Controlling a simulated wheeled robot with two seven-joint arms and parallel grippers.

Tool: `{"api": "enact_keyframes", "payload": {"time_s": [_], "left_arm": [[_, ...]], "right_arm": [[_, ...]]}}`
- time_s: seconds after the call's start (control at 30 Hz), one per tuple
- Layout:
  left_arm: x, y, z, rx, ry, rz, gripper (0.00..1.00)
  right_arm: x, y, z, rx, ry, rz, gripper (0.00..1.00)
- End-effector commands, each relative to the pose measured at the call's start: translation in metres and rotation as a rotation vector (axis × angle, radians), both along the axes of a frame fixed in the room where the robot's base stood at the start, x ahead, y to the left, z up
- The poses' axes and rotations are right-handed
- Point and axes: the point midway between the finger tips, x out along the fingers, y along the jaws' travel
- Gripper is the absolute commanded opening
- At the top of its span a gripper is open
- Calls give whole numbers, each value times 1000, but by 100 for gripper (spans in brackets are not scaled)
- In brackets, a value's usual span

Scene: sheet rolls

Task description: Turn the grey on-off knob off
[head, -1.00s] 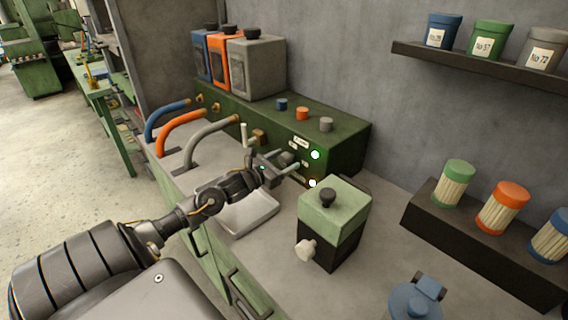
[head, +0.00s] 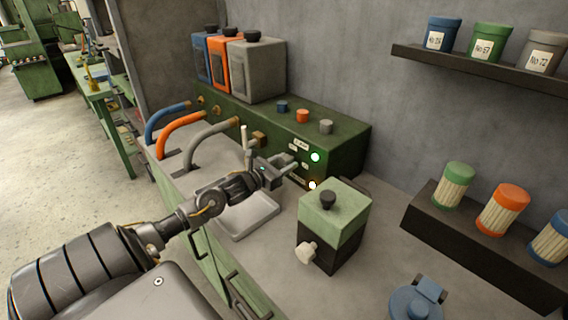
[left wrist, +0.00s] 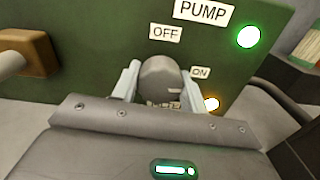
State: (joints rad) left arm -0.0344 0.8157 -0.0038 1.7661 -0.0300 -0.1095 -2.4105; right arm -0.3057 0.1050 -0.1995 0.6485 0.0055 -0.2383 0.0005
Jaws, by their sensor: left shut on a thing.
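The grey on-off knob (left wrist: 160,80) is on the front of the green pump box, below the OFF label (left wrist: 166,32) and left of the ON label (left wrist: 200,72) in the left wrist view. My left gripper (left wrist: 158,88) has one finger on each side of the knob and is shut on it. In the head view my left gripper (head: 287,166) is at the box front and mostly hides the knob. Which way the knob points cannot be told. A green lamp (left wrist: 249,36) is lit beside the PUMP label. My right gripper is not in view.
A green-and-black box with a dark top knob (head: 328,200) stands close right of my gripper. A wooden block with a lever (left wrist: 28,55) is left of the knob. An orange lamp (left wrist: 211,104) glows below the ON label. A shallow tray (head: 248,218) lies below my arm.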

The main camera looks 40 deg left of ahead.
Motion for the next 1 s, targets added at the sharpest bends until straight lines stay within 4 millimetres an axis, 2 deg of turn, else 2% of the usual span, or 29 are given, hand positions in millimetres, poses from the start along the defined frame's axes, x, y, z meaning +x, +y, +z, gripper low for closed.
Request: {"api": "enact_keyframes", "payload": {"time_s": [0.27,0.57,1.0], "left_arm": [[0,0,0,-175,15,0,20],[0,0,1,-457,39,1,20],[0,0,2,-874,75,2,20]], "right_arm": [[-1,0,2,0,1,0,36],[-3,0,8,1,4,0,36],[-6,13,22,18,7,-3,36]]}}
